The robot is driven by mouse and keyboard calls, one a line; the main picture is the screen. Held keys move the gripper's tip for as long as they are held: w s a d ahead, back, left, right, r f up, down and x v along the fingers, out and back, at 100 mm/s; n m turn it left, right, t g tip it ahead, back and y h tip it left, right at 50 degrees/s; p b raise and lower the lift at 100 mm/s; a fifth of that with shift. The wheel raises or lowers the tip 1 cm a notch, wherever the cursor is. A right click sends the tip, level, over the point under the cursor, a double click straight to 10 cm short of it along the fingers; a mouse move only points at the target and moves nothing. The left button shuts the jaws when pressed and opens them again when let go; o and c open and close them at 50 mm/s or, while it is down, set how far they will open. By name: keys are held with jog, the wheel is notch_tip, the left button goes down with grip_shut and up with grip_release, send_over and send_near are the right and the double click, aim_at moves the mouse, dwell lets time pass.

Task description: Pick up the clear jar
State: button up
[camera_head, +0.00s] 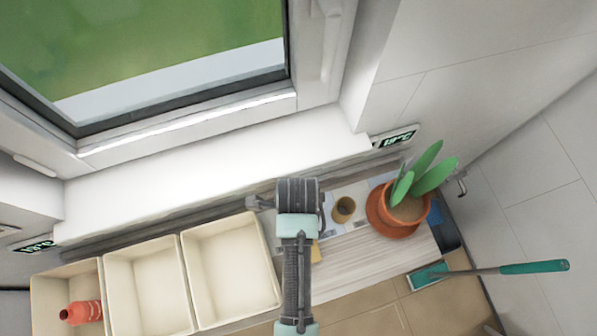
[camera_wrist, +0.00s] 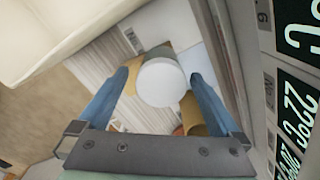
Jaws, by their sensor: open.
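The clear jar (camera_wrist: 160,84) shows in the wrist view as a pale, round, whitish-grey shape with a flat disc end facing the camera. It stands between the two blue fingers of my gripper (camera_wrist: 160,78), with visible gaps on both sides. The fingers are spread and do not visibly touch it. In the head view my gripper (camera_head: 297,190) is over the counter beside the bins, and I cannot make out the jar there; my arm probably covers it.
A brown cup (camera_head: 343,208) stands close to the right of my gripper, with a potted plant (camera_head: 408,212) beyond it. Cream bins (camera_head: 232,268) are at the left, one holding a red bottle (camera_head: 82,312). A teal-handled tool (camera_head: 490,270) lies at the right. The window wall (camera_head: 220,165) is behind.

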jog(key=shift+d+f, duration=0.1)
jog(key=shift+f, duration=1.45)
jog(key=c, duration=1.5)
